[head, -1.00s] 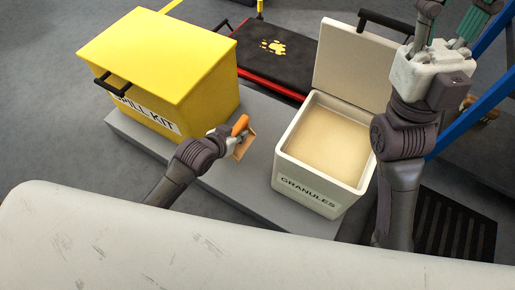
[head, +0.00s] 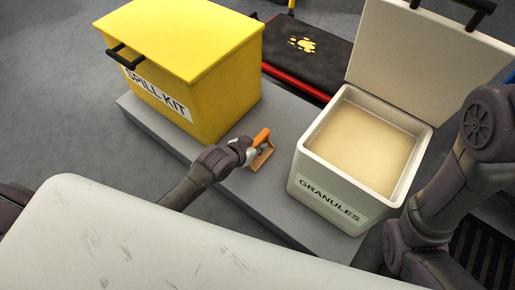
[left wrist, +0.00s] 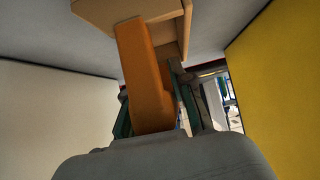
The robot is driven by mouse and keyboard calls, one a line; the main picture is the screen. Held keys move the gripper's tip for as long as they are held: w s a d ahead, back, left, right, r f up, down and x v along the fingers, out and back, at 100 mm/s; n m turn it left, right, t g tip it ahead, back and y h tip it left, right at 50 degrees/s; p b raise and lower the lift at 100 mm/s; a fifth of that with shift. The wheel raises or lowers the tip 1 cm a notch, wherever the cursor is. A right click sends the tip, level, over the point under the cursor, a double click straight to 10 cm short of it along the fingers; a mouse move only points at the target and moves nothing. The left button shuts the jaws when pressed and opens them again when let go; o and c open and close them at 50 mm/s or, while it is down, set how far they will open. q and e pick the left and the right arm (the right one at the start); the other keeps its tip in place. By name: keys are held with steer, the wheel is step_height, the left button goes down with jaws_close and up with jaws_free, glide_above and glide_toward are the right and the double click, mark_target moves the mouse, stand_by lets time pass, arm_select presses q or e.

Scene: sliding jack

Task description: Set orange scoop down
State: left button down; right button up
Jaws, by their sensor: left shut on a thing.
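The orange scoop has an orange handle (head: 262,137) and a tan wooden-looking pan (head: 262,157). My left gripper (head: 252,149) is shut on the handle, between the yellow spill kit box and the granules bin. In the left wrist view the handle (left wrist: 145,75) runs between the fingers (left wrist: 155,105), with the tan pan (left wrist: 165,14) beyond it at the top. The scoop is over or at the grey platform (head: 222,198); I cannot tell whether it touches. My right gripper is out of view; only my right arm shows.
The yellow spill kit box (head: 205,75) stands left on the platform. The white granules bin (head: 300,185), lid open and filled with tan granules (head: 362,142), stands right. A black mat-like panel with a yellow paw mark (head: 301,45) lies behind. Bare platform lies between box and bin.

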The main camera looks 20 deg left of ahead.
arm_select(q)
steer(key=shift+f, duration=0.1)
steer(key=c, duration=1)
jaws_free()
